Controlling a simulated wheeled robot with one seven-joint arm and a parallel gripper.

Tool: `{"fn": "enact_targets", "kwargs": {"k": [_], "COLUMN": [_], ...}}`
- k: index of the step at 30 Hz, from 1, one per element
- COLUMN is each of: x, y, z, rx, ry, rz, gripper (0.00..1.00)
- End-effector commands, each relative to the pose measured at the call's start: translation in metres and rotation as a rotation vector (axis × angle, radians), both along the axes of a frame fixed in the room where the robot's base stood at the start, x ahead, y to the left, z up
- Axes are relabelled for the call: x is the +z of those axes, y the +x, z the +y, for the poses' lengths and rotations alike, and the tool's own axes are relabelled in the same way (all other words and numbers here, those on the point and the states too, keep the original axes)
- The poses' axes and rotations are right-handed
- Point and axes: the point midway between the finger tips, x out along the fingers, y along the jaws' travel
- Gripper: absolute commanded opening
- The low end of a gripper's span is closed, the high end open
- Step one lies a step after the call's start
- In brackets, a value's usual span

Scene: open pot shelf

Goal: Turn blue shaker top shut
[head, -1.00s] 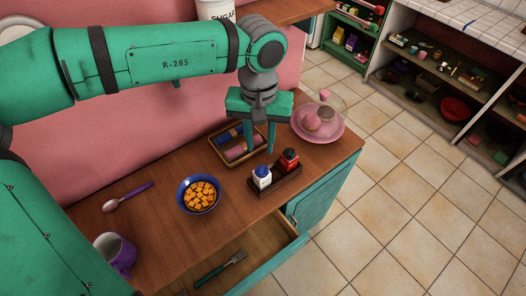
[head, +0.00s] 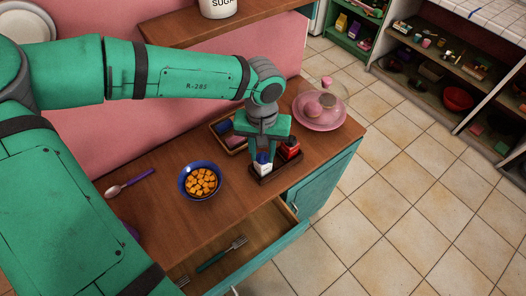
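The shaker with the blue top (head: 263,159) stands upright at the left end of a small dark caddy (head: 279,178) on the wooden counter; its white body shows below the top. My gripper (head: 263,157) points down right at this shaker, with green fingers at either side of its top. The fingers partly cover the top, and I cannot tell whether they touch it or how far the top is turned.
A blue bowl of orange cubes (head: 184,184) sits left of the caddy. A tray with rolled items (head: 240,149) lies behind my gripper, and a pink plate (head: 338,115) is at the back right. An open drawer (head: 270,240) with a fork juts out in front.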

Motion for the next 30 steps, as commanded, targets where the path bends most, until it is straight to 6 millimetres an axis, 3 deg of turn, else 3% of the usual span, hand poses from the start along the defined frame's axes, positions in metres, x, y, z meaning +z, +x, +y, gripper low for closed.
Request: {"fn": "enact_targets", "kwargs": {"k": [4, 8, 30], "x": [0.0001, 0.0002, 0.0004], "y": [0.0, 0.0001, 0.0005], "z": [-0.0001, -0.0002, 0.0005], "rx": [0.0, 0.0, -0.062], "ry": [0.0, 0.0, -0.001], "rz": [0.0, 0.0, -0.001], "gripper": [0.29, 0.0, 0.0]}}
